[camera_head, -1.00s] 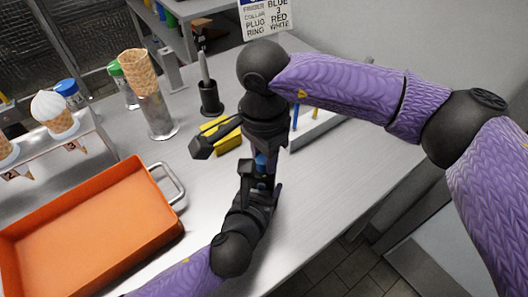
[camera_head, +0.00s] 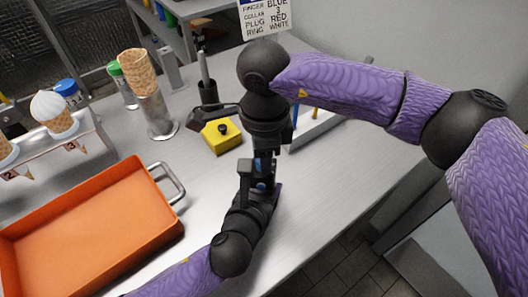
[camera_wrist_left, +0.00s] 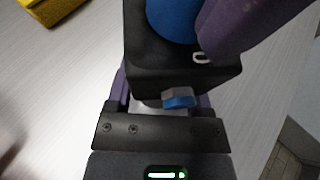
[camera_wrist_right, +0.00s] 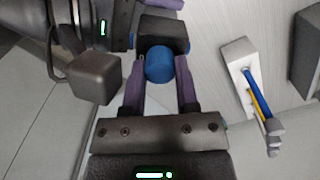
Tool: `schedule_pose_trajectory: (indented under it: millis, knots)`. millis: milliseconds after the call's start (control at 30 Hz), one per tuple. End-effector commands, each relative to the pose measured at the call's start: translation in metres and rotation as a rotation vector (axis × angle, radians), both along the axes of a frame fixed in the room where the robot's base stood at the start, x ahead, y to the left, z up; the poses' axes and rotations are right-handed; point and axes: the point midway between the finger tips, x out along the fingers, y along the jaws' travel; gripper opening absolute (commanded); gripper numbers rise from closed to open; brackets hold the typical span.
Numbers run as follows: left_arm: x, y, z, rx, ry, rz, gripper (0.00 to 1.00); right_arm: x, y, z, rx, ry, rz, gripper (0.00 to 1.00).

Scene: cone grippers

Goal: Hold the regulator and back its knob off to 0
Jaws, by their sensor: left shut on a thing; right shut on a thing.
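The regulator is a black block (camera_wrist_left: 165,62) with a round blue knob (camera_wrist_left: 172,18). In the left wrist view the block sits between my left gripper's purple fingers, and a small blue-grey fitting (camera_wrist_left: 180,100) sticks out of its near face. In the right wrist view the blue knob (camera_wrist_right: 159,66) lies between the purple fingers of my right gripper (camera_wrist_right: 160,75), with the black block (camera_wrist_right: 165,30) behind it. In the head view my right gripper (camera_head: 264,153) comes down from above to meet my left gripper (camera_head: 262,178); they largely hide the regulator. The knob's reading cannot be made out.
A yellow block with a black knob (camera_head: 221,139) lies just left of the grippers. An orange tray (camera_head: 95,222) fills the front left. A cone stand (camera_head: 159,118) and cone rack (camera_head: 60,140) stand behind it. A pale holder with pens (camera_wrist_right: 238,60) is at the right.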

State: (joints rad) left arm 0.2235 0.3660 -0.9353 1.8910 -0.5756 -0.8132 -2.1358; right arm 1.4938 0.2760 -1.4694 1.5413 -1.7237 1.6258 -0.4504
Motion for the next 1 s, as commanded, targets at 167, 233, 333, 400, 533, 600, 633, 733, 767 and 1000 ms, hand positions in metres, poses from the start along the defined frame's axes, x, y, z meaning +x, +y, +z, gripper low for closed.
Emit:
schedule_pose_trajectory:
  millis: [167, 233, 333, 400, 533, 600, 633, 733, 767, 1000]
  knots:
    - [-0.001, 0.000, 0.000, 0.000, 0.001, -0.002, 0.00, 0.001, 0.000, 0.001, 0.002, -0.003, -0.006, 0.00]
    - [-0.001, -0.001, 0.000, 0.000, 0.001, -0.002, 0.00, 0.001, 0.000, 0.001, 0.002, -0.003, -0.006, 0.00]
    - [-0.001, -0.001, 0.000, 0.000, 0.001, -0.002, 0.00, 0.001, 0.000, 0.001, 0.002, -0.003, -0.006, 0.00]
    - [-0.001, -0.001, 0.000, 0.000, 0.001, -0.002, 0.00, 0.001, 0.000, 0.001, 0.002, -0.003, -0.006, 0.00]
    - [-0.001, 0.000, 0.000, 0.000, 0.001, -0.002, 0.00, 0.000, 0.000, 0.001, 0.001, -0.003, -0.005, 0.65]
    - [-0.001, 0.000, 0.000, 0.000, 0.001, -0.002, 0.00, 0.000, 0.000, 0.000, 0.001, -0.002, -0.005, 0.74]
    - [-0.001, 0.000, 0.000, 0.000, 0.001, -0.001, 0.00, 0.000, 0.000, 0.000, 0.001, -0.002, -0.005, 0.74]
    - [0.000, 0.000, 0.000, 0.000, 0.001, -0.001, 0.00, 0.000, 0.000, 0.000, 0.001, -0.001, -0.005, 0.74]
    - [0.000, 0.000, 0.000, 0.000, 0.001, -0.001, 0.00, 0.000, 0.000, 0.000, 0.001, -0.001, -0.005, 0.74]
    - [0.000, 0.000, 0.000, 0.000, 0.001, -0.001, 0.00, 0.001, 0.000, 0.028, 0.002, -0.005, -0.004, 0.74]
